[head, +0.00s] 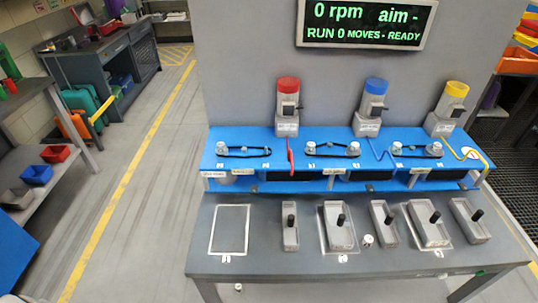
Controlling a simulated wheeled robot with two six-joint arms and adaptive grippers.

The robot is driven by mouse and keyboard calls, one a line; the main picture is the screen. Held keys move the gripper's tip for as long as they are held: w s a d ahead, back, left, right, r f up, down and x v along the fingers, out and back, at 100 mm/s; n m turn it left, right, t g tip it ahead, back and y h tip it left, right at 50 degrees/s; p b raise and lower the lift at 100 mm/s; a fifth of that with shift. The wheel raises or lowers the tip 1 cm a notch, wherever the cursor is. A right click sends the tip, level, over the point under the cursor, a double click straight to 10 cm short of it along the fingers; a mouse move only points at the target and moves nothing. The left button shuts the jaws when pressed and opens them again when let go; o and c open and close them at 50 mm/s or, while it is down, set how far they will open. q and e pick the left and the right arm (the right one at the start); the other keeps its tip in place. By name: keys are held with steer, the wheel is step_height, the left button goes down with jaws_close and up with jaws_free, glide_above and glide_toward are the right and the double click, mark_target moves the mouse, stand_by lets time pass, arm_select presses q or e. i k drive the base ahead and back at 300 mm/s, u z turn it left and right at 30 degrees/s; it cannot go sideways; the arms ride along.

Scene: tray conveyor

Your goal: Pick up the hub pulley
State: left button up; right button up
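No part is labelled readably as the hub pulley, so I cannot tell for sure which one it is. A small silver round piece (368,240) stands on the grey table between two grey bins. Small silver pulleys with black belts sit on the blue shelf, among them a left one (222,149), a middle one (353,148) and a right one (397,148). Neither of my grippers shows in the head view.
The grey table (270,262) carries several grey bins with black handles, such as one (290,234), and a white outlined empty area (230,229). Motors with red (288,84), blue (376,86) and yellow (456,89) caps stand behind the blue shelf (300,134). A display (366,24) reads 0 rpm.

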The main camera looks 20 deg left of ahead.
mark_target(365, 244)
steer(key=u, duration=3.1)
steer(key=k, duration=1.85)
steer(key=z, duration=0.6)
